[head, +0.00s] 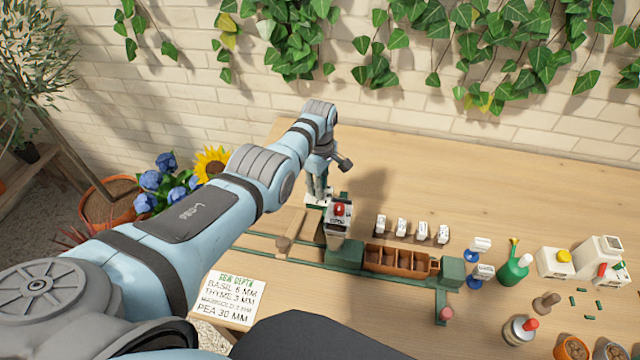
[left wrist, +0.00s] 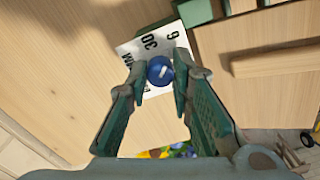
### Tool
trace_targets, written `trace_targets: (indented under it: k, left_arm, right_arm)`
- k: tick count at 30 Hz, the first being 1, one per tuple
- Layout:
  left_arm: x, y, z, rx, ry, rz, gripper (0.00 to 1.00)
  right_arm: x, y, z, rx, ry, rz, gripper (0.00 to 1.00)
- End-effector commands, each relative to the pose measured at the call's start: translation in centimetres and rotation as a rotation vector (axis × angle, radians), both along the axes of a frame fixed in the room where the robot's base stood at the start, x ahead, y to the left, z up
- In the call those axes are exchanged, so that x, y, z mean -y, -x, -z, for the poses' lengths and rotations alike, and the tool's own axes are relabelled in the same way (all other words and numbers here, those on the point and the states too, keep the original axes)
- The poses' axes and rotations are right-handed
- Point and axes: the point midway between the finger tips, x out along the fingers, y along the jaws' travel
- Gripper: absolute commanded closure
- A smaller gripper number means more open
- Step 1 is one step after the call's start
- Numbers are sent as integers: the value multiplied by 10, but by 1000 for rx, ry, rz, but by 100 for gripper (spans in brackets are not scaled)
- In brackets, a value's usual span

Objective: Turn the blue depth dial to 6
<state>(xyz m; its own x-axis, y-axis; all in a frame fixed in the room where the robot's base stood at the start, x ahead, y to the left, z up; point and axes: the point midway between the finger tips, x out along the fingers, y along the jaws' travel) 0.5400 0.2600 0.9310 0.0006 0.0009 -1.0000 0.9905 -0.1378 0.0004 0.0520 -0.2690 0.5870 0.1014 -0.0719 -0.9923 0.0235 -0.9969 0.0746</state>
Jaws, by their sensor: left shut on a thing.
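The blue depth dial (left wrist: 160,70) sits on a white plate (left wrist: 128,50) printed with black numbers, of which 6 and 30 can be read. Its small pale mark is too blurred to tell which number it points at. My left gripper (left wrist: 161,78) is shut on the dial, with one finger on each side. In the head view my left gripper (head: 317,192) reaches down to the white plate (head: 313,204) at the left of the planting rig, and the dial is hidden there. My right gripper is not in view.
A sow-depth card (head: 228,298) lists basil at 6 mm. Right of the dial stand a device with a red top (head: 338,215), a brown seed tray (head: 395,260) and white labels (head: 400,227). The back of the table is clear.

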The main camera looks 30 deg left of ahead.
Motion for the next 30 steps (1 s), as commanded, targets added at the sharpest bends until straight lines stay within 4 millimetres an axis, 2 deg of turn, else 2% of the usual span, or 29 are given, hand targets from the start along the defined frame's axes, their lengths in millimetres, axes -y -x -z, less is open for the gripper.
trace_targets:
  k: [2,3,6,15,20,23,27,30]
  left_arm:
    - [-1,0,0,0,-3,-1,100]
    - [-2,0,0,0,-3,-1,76]
    - [-1,0,0,0,-3,0,60]
    - [0,0,0,0,-1,1,59]
    - [-1,-2,-14,3,-1,0,59]
    - [-1,-1,-34,5,-1,0,59]
    - [-1,-1,-78,5,-1,-1,59]
    - [-1,-1,-101,3,-2,-1,59]
  right_arm:
    - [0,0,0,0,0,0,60]
    - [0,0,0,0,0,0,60]
    - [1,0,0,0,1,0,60]
    - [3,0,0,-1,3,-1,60]
    - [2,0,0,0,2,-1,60]
    - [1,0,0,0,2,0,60]
    - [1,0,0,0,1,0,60]
    - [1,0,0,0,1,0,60]
